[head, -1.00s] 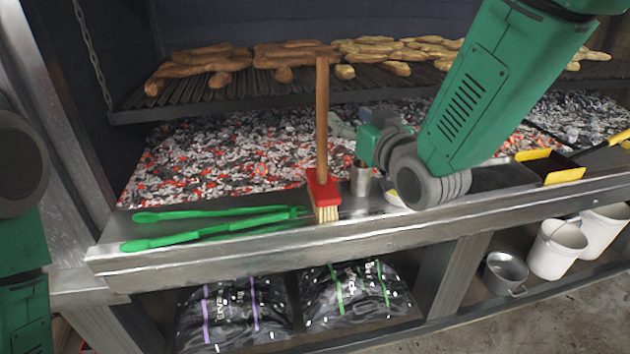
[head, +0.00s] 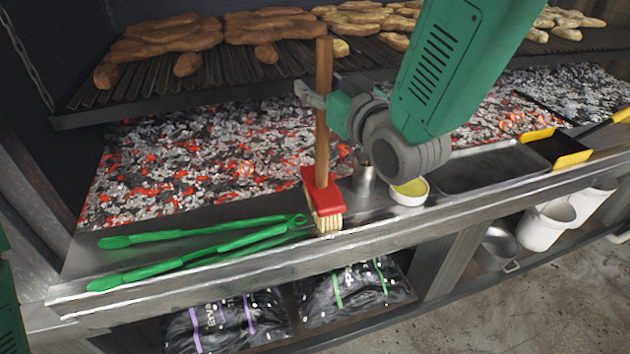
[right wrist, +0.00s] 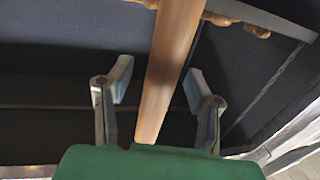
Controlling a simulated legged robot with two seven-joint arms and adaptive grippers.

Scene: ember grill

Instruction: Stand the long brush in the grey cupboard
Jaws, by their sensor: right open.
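The long brush stands upright on its pale bristles on the steel ledge, with a red head (head: 322,196) and a wooden handle (head: 322,125). My right gripper (head: 313,97) is at the upper part of the handle. In the right wrist view the open fingers (right wrist: 158,82) lie on either side of the handle (right wrist: 172,55), with gaps showing on both sides. My left gripper is out of view. I cannot make out a grey cupboard in these frames.
Green tongs (head: 190,250) lie left of the brush. A metal cup (head: 364,179), a small bowl (head: 409,192) and a dark tray (head: 485,168) stand to its right. Glowing coals (head: 200,160) and a grate (head: 90,92) with bread are behind. Bags (head: 352,297) and buckets (head: 545,228) are below.

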